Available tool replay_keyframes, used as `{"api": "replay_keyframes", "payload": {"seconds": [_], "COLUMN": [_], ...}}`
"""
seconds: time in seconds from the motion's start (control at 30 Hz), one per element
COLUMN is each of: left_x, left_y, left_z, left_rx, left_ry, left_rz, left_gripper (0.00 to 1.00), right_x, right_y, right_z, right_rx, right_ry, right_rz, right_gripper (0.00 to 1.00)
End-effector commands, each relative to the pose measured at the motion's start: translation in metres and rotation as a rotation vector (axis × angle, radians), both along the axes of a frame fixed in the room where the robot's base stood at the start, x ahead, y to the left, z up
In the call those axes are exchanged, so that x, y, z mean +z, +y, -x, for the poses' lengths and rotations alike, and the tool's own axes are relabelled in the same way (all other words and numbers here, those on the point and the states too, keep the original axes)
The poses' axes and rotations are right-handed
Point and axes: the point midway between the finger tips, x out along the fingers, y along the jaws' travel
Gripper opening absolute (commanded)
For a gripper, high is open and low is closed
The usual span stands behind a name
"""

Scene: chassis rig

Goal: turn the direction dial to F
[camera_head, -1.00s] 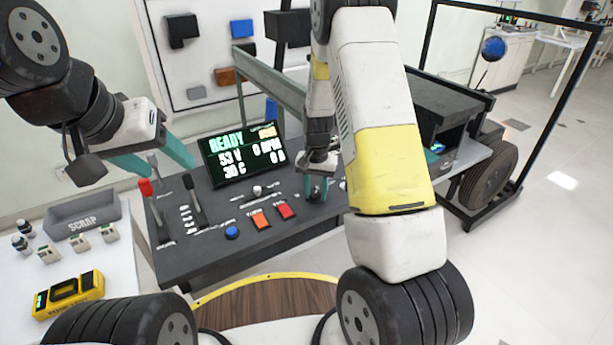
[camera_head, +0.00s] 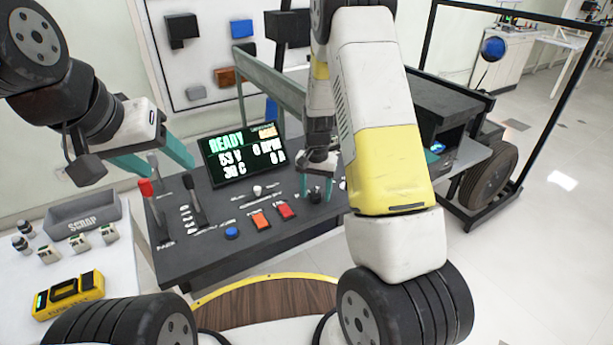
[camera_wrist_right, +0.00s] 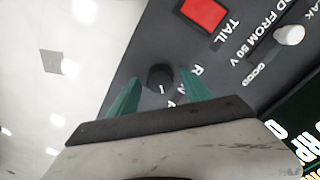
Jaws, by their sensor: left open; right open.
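The direction dial is a round black knob (camera_wrist_right: 160,76) on the dark console, and it also shows small in the head view (camera_head: 316,198). Its white mark points down in the right wrist view, towards the last of the letters beside it. An R is readable; the lower letters are partly hidden. My right gripper (camera_head: 318,190) is open, its teal fingers on either side of the knob, with a visible gap; it also shows in the right wrist view (camera_wrist_right: 159,84). My left gripper (camera_head: 162,160) is open and empty above the console's left end, near the levers.
The console (camera_head: 190,262) carries a red-topped lever (camera_head: 147,188), a black lever (camera_head: 195,200), a blue button (camera_head: 232,233), an orange button (camera_head: 260,221), a red button (camera_head: 286,210) and a screen reading READY (camera_head: 243,153). A SCRAP bin (camera_head: 82,217) stands left.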

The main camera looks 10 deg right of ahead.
Motion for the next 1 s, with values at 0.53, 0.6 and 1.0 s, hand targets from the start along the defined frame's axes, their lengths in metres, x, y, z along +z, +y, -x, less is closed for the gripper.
{"api": "replay_keyframes", "payload": {"seconds": [0.53, 0.6, 1.0], "left_x": [0.000, 0.000, 0.000], "left_y": [0.000, 0.000, 0.000], "left_z": [0.000, 0.000, 0.000], "left_rx": [0.000, 0.000, 0.000], "left_ry": [0.000, 0.000, 0.000], "left_rz": [0.000, 0.000, 0.000], "left_gripper": [0.58, 0.58, 0.58], "right_x": [0.074, 0.076, 0.090], "right_y": [0.000, 0.000, 0.001], "right_z": [-0.001, -0.001, 0.003], "right_rx": [0.000, 0.000, 0.009], "right_ry": [-0.002, -0.002, -0.018], "right_rz": [0.000, 0.000, -0.015], "right_gripper": [0.57, 0.57, 0.57]}}
